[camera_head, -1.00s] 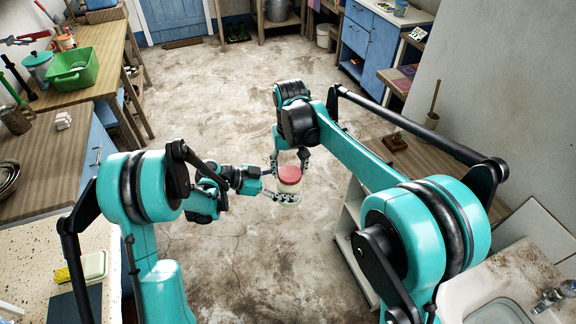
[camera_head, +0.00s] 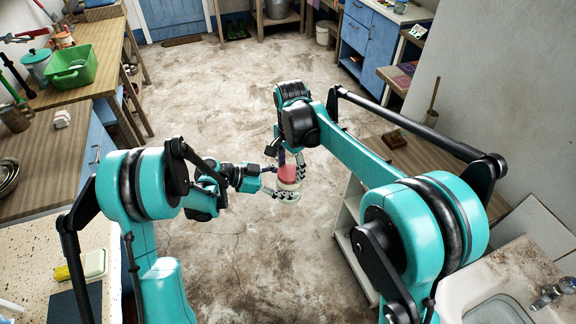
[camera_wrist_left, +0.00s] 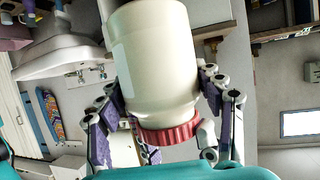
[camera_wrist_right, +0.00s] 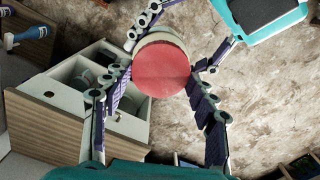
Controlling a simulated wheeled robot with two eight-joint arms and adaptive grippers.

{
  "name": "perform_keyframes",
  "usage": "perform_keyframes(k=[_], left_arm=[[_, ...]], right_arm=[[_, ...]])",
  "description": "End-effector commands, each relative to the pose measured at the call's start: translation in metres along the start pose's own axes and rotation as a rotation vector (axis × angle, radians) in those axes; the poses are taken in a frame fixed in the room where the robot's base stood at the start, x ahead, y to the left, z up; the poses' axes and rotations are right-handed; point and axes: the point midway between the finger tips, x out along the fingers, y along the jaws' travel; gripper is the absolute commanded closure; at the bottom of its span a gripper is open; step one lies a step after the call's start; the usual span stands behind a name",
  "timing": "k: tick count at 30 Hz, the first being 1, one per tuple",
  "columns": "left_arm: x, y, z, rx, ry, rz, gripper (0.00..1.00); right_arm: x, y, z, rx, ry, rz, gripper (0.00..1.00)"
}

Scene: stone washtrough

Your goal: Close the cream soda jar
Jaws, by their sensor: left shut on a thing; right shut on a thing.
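The cream jar (camera_head: 285,193) with its red lid (camera_head: 288,172) is held upright above the floor between my two arms. My left gripper (camera_head: 276,187) is shut around the jar's body from the left. In the left wrist view the cream jar (camera_wrist_left: 158,65) fills the space between the fingers, with the red ribbed lid (camera_wrist_left: 168,133) on its mouth. My right gripper (camera_head: 288,160) comes from above and is shut on the lid. In the right wrist view the red lid (camera_wrist_right: 161,71) sits between the finger tips, covering most of the jar. Whether the lid is fully tightened cannot be told.
A wooden table with a green basin (camera_head: 73,68) stands at the left. A stone sink (camera_head: 500,305) is at the lower right, with a shelf unit (camera_head: 405,160) beside my right arm. The floor (camera_head: 220,110) around the jar is clear.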

Motion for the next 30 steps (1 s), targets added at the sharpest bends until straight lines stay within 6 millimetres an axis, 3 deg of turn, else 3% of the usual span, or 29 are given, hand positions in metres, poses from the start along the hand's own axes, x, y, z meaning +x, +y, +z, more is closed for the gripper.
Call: perform_keyframes(k=[18,24,30], left_arm=[[0.0013,0.0006,-0.0003,0.001,-0.001,0.003,1.00],[0.0013,0.0006,-0.0003,0.001,-0.001,0.002,1.00],[0.0014,0.0006,-0.0003,0.001,-0.001,0.002,1.00]], right_arm=[[0.0004,0.0005,0.0058,1.465,-0.009,0.004,0.53],[0.0005,0.0003,0.0066,1.729,-0.010,0.006,0.53],[0.0005,0.0002,0.0069,1.769,-0.010,0.007,0.53]])
